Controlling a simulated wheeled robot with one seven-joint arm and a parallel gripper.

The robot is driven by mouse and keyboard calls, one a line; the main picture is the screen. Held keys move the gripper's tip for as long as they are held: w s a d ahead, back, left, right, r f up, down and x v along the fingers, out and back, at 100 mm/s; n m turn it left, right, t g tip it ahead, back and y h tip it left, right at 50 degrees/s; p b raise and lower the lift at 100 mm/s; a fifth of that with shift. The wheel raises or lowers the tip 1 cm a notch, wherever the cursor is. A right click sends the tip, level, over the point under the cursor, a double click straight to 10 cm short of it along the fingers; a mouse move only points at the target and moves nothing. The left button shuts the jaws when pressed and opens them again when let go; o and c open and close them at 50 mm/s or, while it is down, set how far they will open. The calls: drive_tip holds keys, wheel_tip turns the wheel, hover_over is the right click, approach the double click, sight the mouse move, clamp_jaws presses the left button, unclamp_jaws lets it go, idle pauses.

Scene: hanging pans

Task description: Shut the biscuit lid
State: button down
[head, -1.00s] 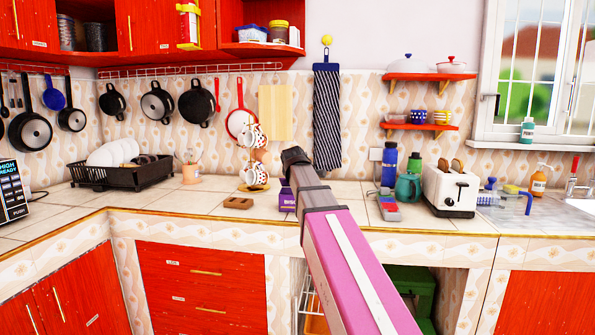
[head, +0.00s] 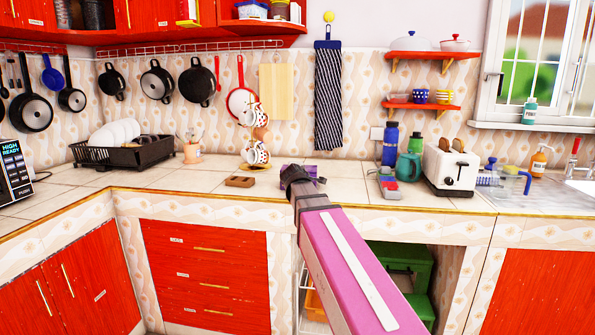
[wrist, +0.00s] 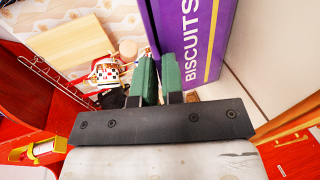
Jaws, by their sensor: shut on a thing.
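The purple biscuit box (wrist: 207,25), with gold edges and white "BISCUITS" lettering, fills the upper middle of the wrist view. In the head view a small purple part of it (head: 312,170) shows on the counter behind my arm. My gripper's green fingers (wrist: 160,66) are close together at the box's left edge, with a thin purple edge between them. They are shut on what looks like the biscuit lid. Where lid and box meet is not clear. In the head view my pink arm hides the fingers and most of the box.
A mug tree (head: 258,150) and a small wooden block (head: 239,181) stand left of the box. A dark bottle (head: 390,143), a teal mug (head: 409,167) and a toaster (head: 452,166) are to the right. A striped towel (head: 328,100) hangs behind. Counter front is mostly clear.

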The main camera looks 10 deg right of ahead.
drive_tip(key=shift+f, duration=0.6)
drive_tip(key=c, duration=1.3)
unclamp_jaws()
drive_tip(key=v, duration=1)
drive_tip(key=shift+s+a, duration=0.1)
drive_tip(key=shift+s, duration=0.25)
